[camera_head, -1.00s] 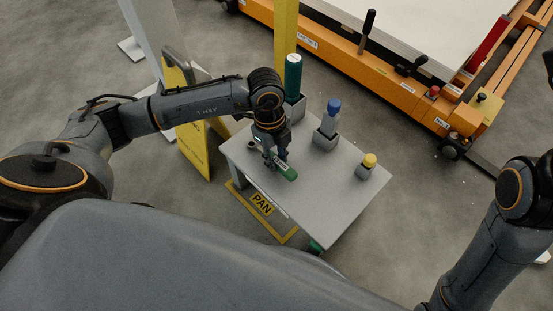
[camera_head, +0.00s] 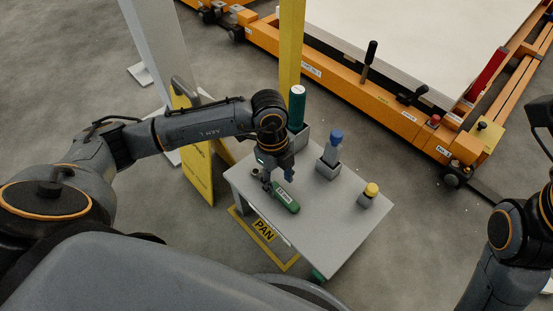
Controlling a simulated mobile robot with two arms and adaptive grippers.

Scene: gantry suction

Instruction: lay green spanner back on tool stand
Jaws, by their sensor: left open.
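The green spanner (camera_head: 287,202) lies on the grey tool stand (camera_head: 318,232), near its left edge, with a pale label on its handle. My left gripper (camera_head: 272,181) is open just above the spanner's far left end. The fingers are small and dark here, and I cannot tell whether they touch it. Part of the spanner's head is hidden by the gripper. My right arm shows at the right edge, but its gripper is out of the frame.
On the stand are a green cylinder (camera_head: 297,104), a blue-topped tool (camera_head: 335,137) and a yellow-topped piece (camera_head: 371,190) in grey holders. A yellow sign (camera_head: 197,167) stands close left. An orange gantry frame (camera_head: 345,84) lies behind. The stand's front half is clear.

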